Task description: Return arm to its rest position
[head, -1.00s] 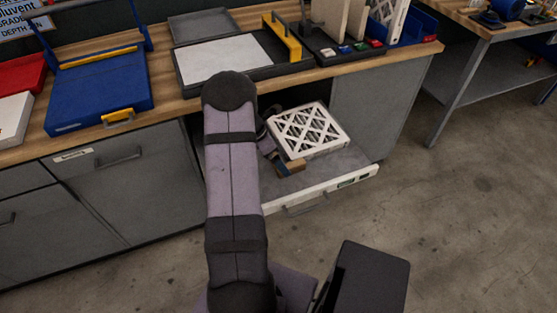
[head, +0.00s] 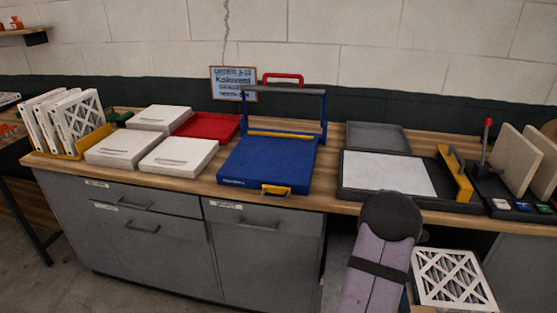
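My arm (head: 378,258), with mauve links and a dark rounded joint, rises from the bottom of the head view in front of the bench's right part. My gripper cannot be made out; it is hidden behind the arm or below the picture edge. A white framed filter (head: 452,279) with a lattice face lies right of the arm, low in the open bay under the bench. Whether my gripper touches this filter is not shown.
On the wooden bench stand a blue press-like device (head: 268,163), a grey tray with a white pad (head: 388,174), a red tray (head: 207,125), several white boxes and upright filters (head: 78,117) at left. Upright boards (head: 524,160) stand at right. Grey cabinets are below.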

